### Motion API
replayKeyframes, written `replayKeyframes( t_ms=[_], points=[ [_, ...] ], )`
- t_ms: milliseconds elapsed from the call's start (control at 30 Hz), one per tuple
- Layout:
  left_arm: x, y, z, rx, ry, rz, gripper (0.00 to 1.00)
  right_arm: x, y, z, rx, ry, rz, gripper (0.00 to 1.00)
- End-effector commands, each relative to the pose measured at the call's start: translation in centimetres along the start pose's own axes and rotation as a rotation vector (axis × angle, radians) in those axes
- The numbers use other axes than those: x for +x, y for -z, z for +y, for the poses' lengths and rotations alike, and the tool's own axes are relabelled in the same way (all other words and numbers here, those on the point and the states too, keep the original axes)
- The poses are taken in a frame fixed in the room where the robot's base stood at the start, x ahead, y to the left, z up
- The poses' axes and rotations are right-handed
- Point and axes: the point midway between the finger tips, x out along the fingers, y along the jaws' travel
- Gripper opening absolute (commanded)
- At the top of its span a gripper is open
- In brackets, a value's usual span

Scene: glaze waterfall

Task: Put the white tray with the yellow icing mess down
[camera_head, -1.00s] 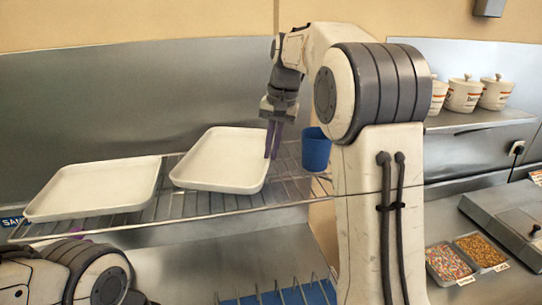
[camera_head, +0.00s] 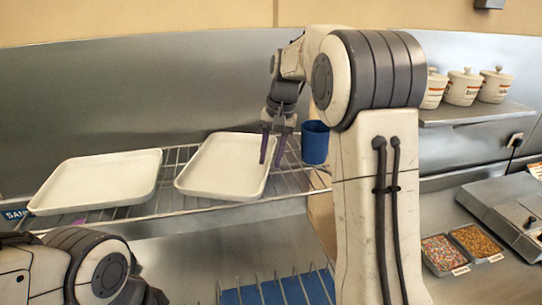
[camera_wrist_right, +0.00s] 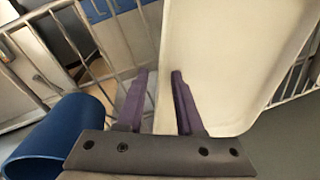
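Two white trays lie on the wire rack, a left tray (camera_head: 95,182) and a right tray (camera_head: 222,165). I see no yellow icing on either. My right gripper (camera_head: 272,150) is at the right rim of the right tray, its purple fingers spread apart. In the right wrist view, the fingers (camera_wrist_right: 160,95) are on either side of the line of the tray's (camera_wrist_right: 225,60) edge, with a gap between them; contact cannot be seen. My left arm is at the lower left; only a purple sliver, perhaps its fingertip (camera_head: 79,222), shows under the left tray.
A blue cup (camera_head: 315,143) stands on the wire rack (camera_head: 170,205) just right of my right gripper. It also shows in the right wrist view (camera_wrist_right: 60,135). A blue slotted rack (camera_head: 280,291) is below. Lidded jars (camera_head: 463,88) and sprinkle trays (camera_head: 445,254) are at the right.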

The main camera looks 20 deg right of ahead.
Motion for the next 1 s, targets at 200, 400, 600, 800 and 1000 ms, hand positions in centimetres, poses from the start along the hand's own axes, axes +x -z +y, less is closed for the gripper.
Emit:
replayKeyframes(
  t_ms=[200,400,600,800,1000],
  points=[
    [0.3,0.0,0.0,0.000,0.000,0.000,0.93,-1.1,0.1,0.0,0.000,0.001,0.004,0.36],
    [0.9,-0.1,-0.1,0.001,0.000,0.000,0.93,-5.1,0.2,0.0,0.001,0.002,0.007,0.36],
    [1.0,-0.1,-0.1,0.001,0.000,0.000,0.93,-9.3,0.1,0.0,0.002,0.001,0.005,0.36],
    [0.8,0.0,-0.1,0.001,0.000,0.000,0.93,-11.5,0.1,0.0,0.002,0.000,0.001,0.36],
    [0.8,0.0,-0.1,0.001,0.000,0.000,0.93,-12.1,0.0,0.0,0.001,-0.001,0.000,0.36]
  ],
)
